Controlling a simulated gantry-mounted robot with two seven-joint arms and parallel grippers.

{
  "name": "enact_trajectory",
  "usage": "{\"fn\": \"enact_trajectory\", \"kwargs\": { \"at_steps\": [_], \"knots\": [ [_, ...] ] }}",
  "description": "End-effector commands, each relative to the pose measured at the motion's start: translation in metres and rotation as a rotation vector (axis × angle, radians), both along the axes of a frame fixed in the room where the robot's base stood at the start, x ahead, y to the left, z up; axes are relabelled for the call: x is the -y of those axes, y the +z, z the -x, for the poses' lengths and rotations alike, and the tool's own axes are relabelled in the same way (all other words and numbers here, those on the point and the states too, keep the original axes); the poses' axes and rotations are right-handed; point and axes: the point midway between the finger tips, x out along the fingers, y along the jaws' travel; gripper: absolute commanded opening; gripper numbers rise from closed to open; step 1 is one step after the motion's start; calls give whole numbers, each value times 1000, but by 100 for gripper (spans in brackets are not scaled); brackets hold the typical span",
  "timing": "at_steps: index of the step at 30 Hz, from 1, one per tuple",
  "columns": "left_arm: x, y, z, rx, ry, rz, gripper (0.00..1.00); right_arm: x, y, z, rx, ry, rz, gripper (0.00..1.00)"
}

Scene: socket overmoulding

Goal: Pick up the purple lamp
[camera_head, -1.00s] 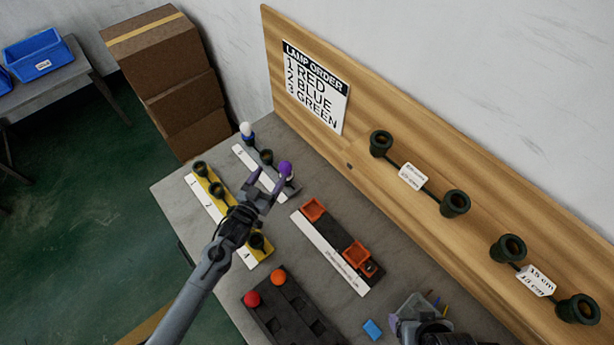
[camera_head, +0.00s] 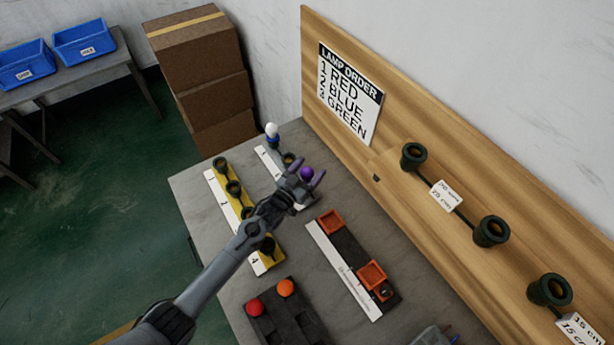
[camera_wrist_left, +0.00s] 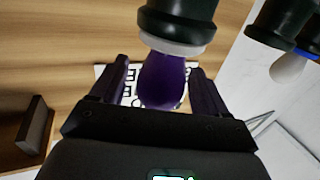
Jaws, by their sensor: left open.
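The purple lamp (camera_head: 306,174) stands in a socket at the near end of the grey strip with the white label, at the back of the bench. In the left wrist view the lamp (camera_wrist_left: 163,82) is a purple bulb with a pale collar against a dark socket. My left gripper (camera_head: 304,179) is open, with one finger on each side of the bulb. In the wrist view the fingers (camera_wrist_left: 156,88) flank the bulb, with a gap visible on each side. My right gripper is not in view.
A white lamp (camera_head: 272,129) stands at the far end of the same strip. A yellow socket strip (camera_head: 228,188) lies to the left. A rack with orange holders (camera_head: 343,252) lies to the right. A dark tray (camera_head: 287,318) holds red and orange lamps. The wooden back panel (camera_head: 420,125) rises behind.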

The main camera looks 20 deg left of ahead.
Motion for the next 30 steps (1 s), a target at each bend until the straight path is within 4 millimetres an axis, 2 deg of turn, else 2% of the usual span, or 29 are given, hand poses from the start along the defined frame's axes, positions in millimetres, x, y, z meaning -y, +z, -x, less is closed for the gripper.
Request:
{"fn": "enact_trajectory", "kwargs": {
  "at_steps": [4,12,23,30],
  "knots": [
    [3,0,-10,0,-1,-1,75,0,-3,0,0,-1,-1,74],
    [3,0,-11,-1,-1,0,74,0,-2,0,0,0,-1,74],
    [3,0,-11,-1,-1,0,20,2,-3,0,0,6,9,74],
    [3,0,-11,0,-1,0,20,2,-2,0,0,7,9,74]
  ]
}}
